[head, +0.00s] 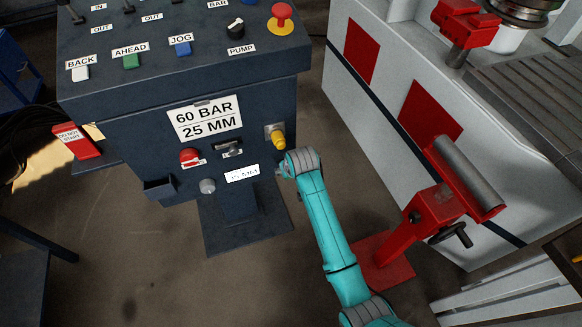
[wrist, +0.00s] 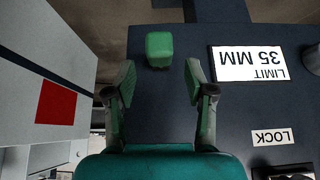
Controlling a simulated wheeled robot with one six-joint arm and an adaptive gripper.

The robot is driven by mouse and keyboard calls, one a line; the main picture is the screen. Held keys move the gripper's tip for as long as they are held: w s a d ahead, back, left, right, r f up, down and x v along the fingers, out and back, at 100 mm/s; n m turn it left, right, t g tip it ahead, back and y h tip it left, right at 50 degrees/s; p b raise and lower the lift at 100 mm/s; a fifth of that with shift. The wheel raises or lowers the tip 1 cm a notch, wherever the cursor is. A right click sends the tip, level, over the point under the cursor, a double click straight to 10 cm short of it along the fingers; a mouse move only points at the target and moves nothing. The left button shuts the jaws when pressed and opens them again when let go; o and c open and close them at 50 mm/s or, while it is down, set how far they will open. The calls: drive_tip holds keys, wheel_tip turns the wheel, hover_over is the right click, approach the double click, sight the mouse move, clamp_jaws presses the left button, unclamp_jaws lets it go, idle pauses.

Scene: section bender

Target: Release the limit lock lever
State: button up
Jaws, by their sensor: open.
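The dark blue control cabinet (head: 130,135) carries a small dark lever on a plate (head: 231,149) below the 60 BAR sign. My gripper (wrist: 159,80) is open and empty; in the head view my arm's end covers the cabinet's lower right.
A red knob (head: 190,156), yellow knob (head: 278,140) and grey knob (head: 207,186) are on the cabinet front. A red emergency button (head: 282,15) is on its top. A red roller stand (head: 435,205) and the white machine (head: 375,110) are to the right.

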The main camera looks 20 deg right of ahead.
drive_tip(key=v, duration=0.8)
